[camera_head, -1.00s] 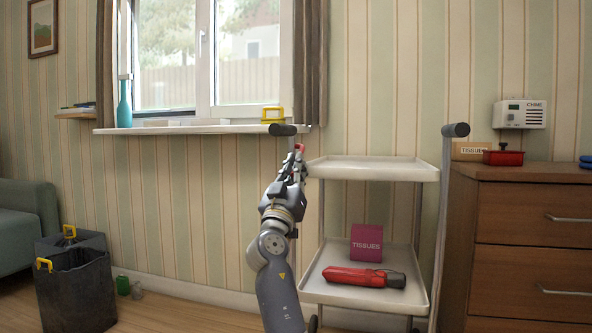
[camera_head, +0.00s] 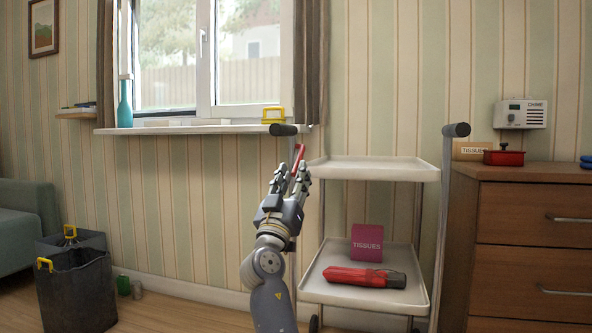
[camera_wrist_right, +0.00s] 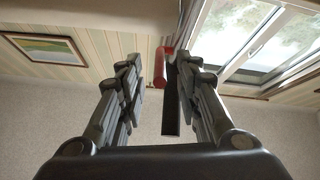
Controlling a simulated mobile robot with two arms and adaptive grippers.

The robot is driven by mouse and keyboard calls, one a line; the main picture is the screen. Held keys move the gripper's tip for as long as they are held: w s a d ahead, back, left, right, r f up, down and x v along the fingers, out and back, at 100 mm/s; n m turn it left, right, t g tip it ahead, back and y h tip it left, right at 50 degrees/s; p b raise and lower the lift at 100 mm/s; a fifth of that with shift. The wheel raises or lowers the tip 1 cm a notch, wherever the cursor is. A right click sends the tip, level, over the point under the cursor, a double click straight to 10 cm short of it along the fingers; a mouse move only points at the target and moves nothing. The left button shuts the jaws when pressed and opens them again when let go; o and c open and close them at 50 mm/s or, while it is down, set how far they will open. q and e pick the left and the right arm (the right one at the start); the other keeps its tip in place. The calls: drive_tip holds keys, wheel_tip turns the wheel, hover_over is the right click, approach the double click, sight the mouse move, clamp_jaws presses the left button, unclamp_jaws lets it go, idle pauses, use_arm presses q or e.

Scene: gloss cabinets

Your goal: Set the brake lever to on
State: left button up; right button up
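The brake lever is a slim red bar (camera_head: 299,154) on the trolley's left handle post, below the dark grip end (camera_head: 283,130). My right gripper (camera_head: 289,176) points up at the post with its fingers apart. In the head view the red lever shows between and above the fingertips. In the right wrist view the open fingers (camera_wrist_right: 163,85) have the lever's red part (camera_wrist_right: 160,54) and a dark bar between their tips, nearer the right finger. I cannot tell whether a finger touches the lever. My left gripper is not in view.
The white two-tier trolley (camera_head: 372,163) carries a pink tissue box (camera_head: 366,243) and a red torch-like object (camera_head: 364,277) on its lower shelf. A wooden drawer unit (camera_head: 530,215) stands at the right. The window sill (camera_head: 190,130) lies behind the post. Dark bins (camera_head: 75,290) stand at the left.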

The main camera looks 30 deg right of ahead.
drive_tip(key=v, duration=0.8)
drive_tip(key=shift+s+a, duration=0.2)
drive_tip(key=shift+f, duration=0.15)
drive_tip(key=shift+w, duration=0.1)
